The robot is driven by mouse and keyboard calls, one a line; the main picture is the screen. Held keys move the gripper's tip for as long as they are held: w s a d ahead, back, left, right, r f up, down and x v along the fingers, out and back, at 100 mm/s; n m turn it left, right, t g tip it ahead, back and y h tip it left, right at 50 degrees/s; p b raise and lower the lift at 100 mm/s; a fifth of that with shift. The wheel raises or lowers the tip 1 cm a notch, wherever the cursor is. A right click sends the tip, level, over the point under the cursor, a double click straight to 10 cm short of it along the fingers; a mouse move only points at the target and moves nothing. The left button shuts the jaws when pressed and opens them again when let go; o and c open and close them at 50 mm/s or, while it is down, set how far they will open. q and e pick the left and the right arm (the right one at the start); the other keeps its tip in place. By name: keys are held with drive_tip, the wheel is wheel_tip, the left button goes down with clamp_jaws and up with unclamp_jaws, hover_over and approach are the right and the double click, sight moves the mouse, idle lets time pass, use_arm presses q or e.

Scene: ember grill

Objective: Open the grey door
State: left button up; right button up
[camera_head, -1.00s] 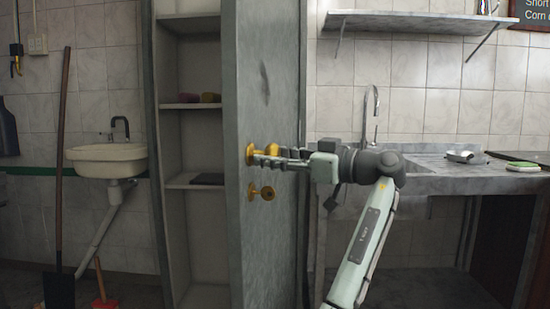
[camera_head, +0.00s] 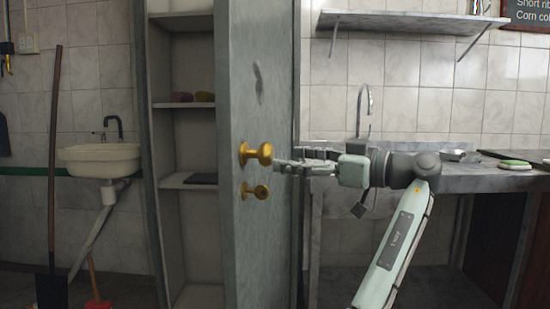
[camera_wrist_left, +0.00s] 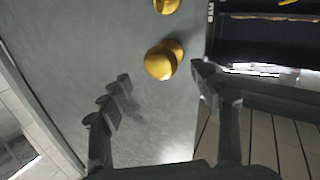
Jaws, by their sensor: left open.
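The grey door (camera_head: 265,215) stands swung open from a tall cabinet with shelves showing inside. It carries a round brass knob (camera_head: 264,154) and a smaller brass fitting (camera_head: 261,192) below it. My left gripper (camera_head: 280,162) is just right of the upper knob, open and empty, apart from it in the head view. In the left wrist view, the knob (camera_wrist_left: 159,63) lies ahead of the spread fingers, and the second brass fitting (camera_wrist_left: 166,5) is partly cut off at the top. My right gripper is not in view.
The cabinet shelf (camera_head: 185,181) is left of the door. A washbasin (camera_head: 98,160) and a long-handled shovel (camera_head: 53,200) stand farther left. A grey counter (camera_head: 470,180) with a tap lies behind my arm, with a wall shelf (camera_head: 410,21) above.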

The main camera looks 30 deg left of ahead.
use_arm(q)
drive_tip(key=d, duration=0.5)
drive_tip(key=shift+d, duration=0.2)
drive_tip(key=shift+f, duration=0.1)
